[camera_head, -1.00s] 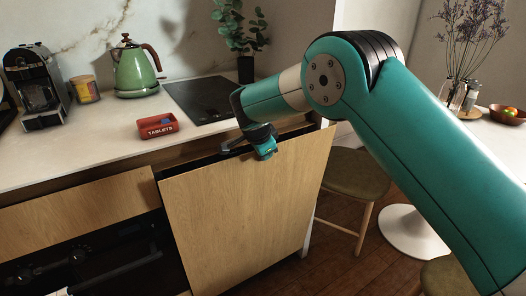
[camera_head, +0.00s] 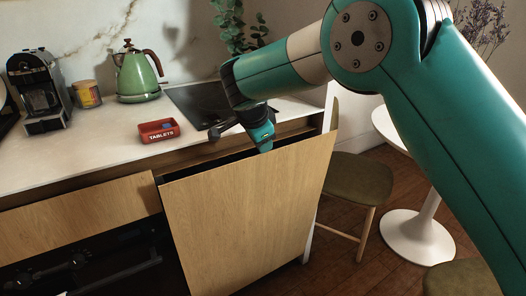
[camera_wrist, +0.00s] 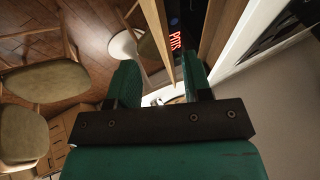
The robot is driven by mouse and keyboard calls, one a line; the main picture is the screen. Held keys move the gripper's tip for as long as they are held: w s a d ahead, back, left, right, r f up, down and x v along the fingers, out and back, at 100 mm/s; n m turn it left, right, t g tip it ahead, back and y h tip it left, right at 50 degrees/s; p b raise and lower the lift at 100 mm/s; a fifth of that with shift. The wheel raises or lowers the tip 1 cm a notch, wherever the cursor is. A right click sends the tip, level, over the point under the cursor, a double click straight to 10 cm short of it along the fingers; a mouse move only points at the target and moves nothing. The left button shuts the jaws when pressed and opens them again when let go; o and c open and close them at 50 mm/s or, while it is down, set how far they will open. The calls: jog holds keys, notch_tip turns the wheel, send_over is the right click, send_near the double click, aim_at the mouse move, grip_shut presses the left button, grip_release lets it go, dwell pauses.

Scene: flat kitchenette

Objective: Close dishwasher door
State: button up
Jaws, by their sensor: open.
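The dishwasher door (camera_head: 245,215) is a light wood panel below the counter in the head view. It is ajar, its top edge tilted out with a dark gap behind it. My gripper (camera_head: 262,142) is at that top edge, right of its middle, pointing down. In the wrist view, my gripper (camera_wrist: 160,78) has its two fingers apart. The wooden edge of the door (camera_wrist: 158,38) runs between them, with dark space and red lettering beyond. I cannot tell whether a finger touches the door. The fingertips are partly hidden in the head view.
The counter (camera_head: 75,160) above holds a red tablets box (camera_head: 158,131), a green kettle (camera_head: 135,75), a coffee machine and a dark hob (camera_head: 195,100). A chair (camera_head: 358,180) and a white round-based table (camera_head: 415,238) stand to the right. A dark oven is at lower left.

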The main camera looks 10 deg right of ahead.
jog(key=v, duration=0.8)
jog(key=shift+s+r, duration=0.2)
jog(key=shift+r, duration=0.15)
jog(key=shift+a, duration=0.1)
